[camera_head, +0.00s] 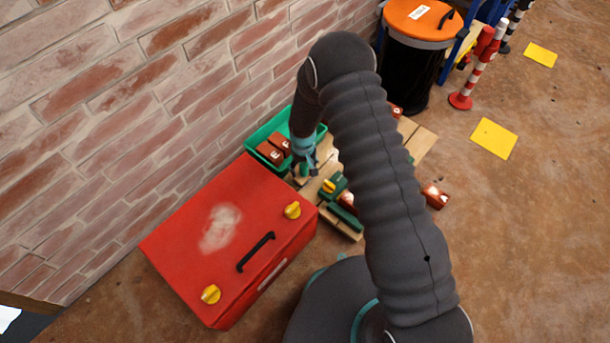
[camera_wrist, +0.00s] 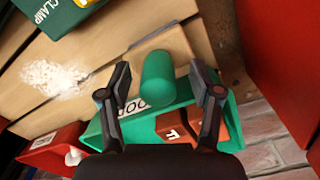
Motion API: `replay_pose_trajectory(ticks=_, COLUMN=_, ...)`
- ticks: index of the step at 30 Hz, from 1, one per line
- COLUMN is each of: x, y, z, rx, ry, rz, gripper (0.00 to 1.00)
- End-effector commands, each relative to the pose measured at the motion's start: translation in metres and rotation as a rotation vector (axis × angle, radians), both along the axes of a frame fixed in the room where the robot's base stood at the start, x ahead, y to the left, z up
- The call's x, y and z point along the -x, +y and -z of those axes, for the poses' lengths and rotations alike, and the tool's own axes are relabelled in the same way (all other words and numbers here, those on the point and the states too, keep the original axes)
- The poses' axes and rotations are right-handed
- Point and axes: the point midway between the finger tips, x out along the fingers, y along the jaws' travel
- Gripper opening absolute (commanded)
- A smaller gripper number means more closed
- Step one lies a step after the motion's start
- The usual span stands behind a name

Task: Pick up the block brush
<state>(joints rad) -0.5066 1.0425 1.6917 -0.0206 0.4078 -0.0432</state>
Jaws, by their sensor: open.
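My gripper (camera_head: 304,166) is low over the wooden boards beside the green bin in the head view. In the wrist view my gripper (camera_wrist: 163,88) is open, with one dark finger on each side of an upright-looking rounded green piece (camera_wrist: 157,78). The fingers are apart from it. This green piece may be the block brush, but no label or bristles show, so I cannot tell for sure. In the head view my gripper and arm hide most of that spot.
The green bin (camera_head: 262,134) holds red-brown blocks by the brick wall. A red box (camera_head: 190,240) with yellow knobs stands in front. A green clamp box (camera_wrist: 62,14) lies on the boards (camera_wrist: 40,80). An orange-lidded drum (camera_head: 412,70) stands behind.

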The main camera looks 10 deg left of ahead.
Motion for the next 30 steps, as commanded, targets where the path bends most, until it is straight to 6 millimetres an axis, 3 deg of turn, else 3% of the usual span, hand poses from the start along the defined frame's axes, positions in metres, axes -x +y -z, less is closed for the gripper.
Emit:
replay_pose_trajectory(ticks=3, x=-0.0002, y=-0.0004, z=0.0139, rx=0.0, ry=0.0, rz=0.0, gripper=0.64)
replay_pose_trajectory(ticks=10, x=-0.0007, y=0.0, z=0.0154, rx=-0.001, ry=-0.001, rz=0.0, gripper=0.64)
replay_pose_trajectory(ticks=11, x=-0.0007, y=0.0, z=0.0154, rx=-0.001, ry=-0.001, rz=0.0, gripper=0.59)
replay_pose_trajectory(ticks=18, x=-0.0005, y=0.0002, z=0.0154, rx=-0.001, ry=-0.001, rz=0.0, gripper=0.0)
replay_pose_trajectory(ticks=30, x=-0.0006, y=0.0005, z=0.0101, rx=-0.001, ry=-0.002, rz=0.0, gripper=0.0)
